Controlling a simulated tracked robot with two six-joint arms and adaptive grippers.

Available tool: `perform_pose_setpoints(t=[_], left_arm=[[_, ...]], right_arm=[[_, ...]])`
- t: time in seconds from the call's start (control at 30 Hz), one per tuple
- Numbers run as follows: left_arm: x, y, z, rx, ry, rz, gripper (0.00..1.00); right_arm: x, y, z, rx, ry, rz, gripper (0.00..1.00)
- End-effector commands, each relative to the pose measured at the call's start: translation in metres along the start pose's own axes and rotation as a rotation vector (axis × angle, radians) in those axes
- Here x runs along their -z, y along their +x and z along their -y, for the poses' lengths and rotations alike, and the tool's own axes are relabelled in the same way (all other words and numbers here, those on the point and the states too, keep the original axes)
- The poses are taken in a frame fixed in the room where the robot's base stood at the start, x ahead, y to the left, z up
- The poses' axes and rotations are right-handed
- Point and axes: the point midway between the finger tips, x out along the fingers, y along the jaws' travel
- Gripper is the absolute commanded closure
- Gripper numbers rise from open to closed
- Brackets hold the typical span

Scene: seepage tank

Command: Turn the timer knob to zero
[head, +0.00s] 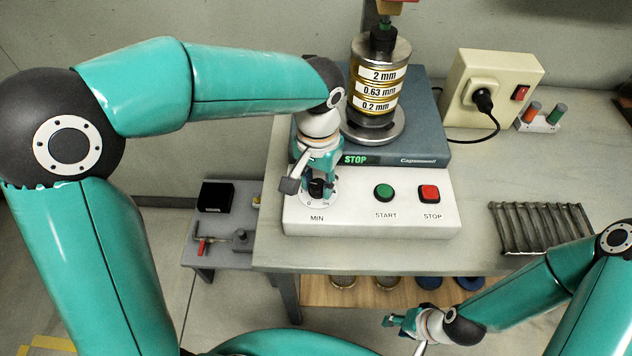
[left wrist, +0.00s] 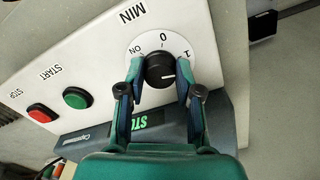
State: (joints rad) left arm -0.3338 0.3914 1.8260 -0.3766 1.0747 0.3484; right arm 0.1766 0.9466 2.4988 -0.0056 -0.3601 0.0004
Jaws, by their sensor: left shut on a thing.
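My left gripper (left wrist: 158,86) is shut on the knob, one finger on each side. In the head view the left gripper (head: 318,186) comes down on the knob at the left of the white control panel (head: 340,222) and partly hides it. My right gripper (head: 396,322) is low at the right, away from the panel; its jaw opening is unclear.
The green START button (head: 384,192) and red STOP button (head: 429,193) are right of the knob. Behind stands the shaker with its sieve stack (head: 377,88) and a lit STOP display. A socket box (head: 490,85) and a metal rack (head: 540,228) are to the right.

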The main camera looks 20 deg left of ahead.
Motion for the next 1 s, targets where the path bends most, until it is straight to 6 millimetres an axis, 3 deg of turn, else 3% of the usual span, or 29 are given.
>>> perform_pose_setpoints(t=[0.4,0.9,0.93,1.0], left_arm=[[0.0006,0.0,-0.0005,-0.001,-0.191,-0.002,1.0],[0.0009,-0.0007,-0.0004,0.0,-0.211,-0.003,1.0],[0.0009,-0.0007,-0.0003,0.0,-0.211,-0.003,0.63],[0.0009,-0.0007,-0.0004,0.0,-0.211,-0.003,0.51]], right_arm=[[0.0001,0.0064,-0.0023,0.0,0.0,0.0,0.6],[0.0,0.0066,-0.0024,0.0,0.0,0.0,0.6],[0.0001,0.0065,-0.0024,0.0,0.0,0.0,0.6],[0.0,0.0065,-0.0024,0.0,0.0,0.0,0.6]])
